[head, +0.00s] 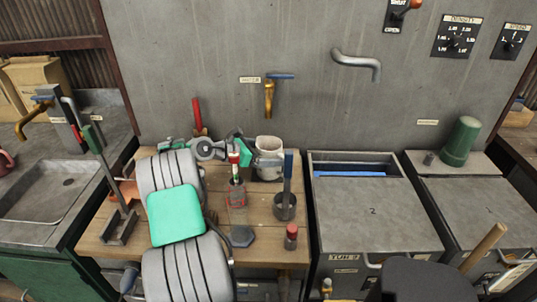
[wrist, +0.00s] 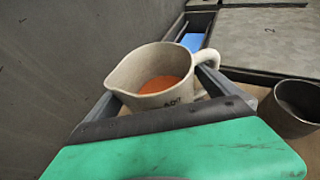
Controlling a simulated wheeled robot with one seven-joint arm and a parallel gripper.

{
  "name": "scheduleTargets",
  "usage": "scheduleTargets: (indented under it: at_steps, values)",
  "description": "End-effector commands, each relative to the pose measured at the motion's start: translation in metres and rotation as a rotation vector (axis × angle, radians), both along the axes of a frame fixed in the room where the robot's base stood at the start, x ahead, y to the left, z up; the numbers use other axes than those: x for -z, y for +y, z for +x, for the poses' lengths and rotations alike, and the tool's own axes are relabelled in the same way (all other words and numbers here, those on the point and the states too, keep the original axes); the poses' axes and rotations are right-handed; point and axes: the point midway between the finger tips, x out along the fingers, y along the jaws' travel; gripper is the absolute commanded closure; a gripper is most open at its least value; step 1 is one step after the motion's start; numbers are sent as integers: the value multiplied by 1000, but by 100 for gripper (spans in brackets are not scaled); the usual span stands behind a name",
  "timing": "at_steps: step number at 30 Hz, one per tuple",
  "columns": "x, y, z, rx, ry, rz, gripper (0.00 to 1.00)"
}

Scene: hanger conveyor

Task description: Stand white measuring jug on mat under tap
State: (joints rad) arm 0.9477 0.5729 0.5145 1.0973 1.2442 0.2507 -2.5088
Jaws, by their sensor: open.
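The white measuring jug (head: 269,164) stands upright at the back of the wooden bench, below the brass tap (head: 269,97) with a blue handle. In the wrist view the jug (wrist: 150,62) has its spout to the left, its handle to the right and orange inside. My gripper (head: 250,150) is open at the jug, partly hidden by my arm. In the wrist view my gripper's fingers (wrist: 158,98) lie on either side of the jug; contact cannot be told. The mat is not clearly visible, so I cannot tell what lies under the jug.
A dark cup (head: 285,206) with a tool in it stands right of a red-marked bottle (head: 236,192). A dark hexagonal piece (head: 241,236) and a red-capped jar (head: 291,236) are nearer the front. The wall (head: 200,60) is close behind the jug.

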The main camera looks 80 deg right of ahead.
Motion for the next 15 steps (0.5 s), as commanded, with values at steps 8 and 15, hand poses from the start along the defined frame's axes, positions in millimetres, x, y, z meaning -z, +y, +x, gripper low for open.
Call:
scheduleTargets:
  at_steps: [8,15]
  values:
    - [-23,39,45,-8,0,0,0]
    - [-41,69,76,-4,1,1,0]
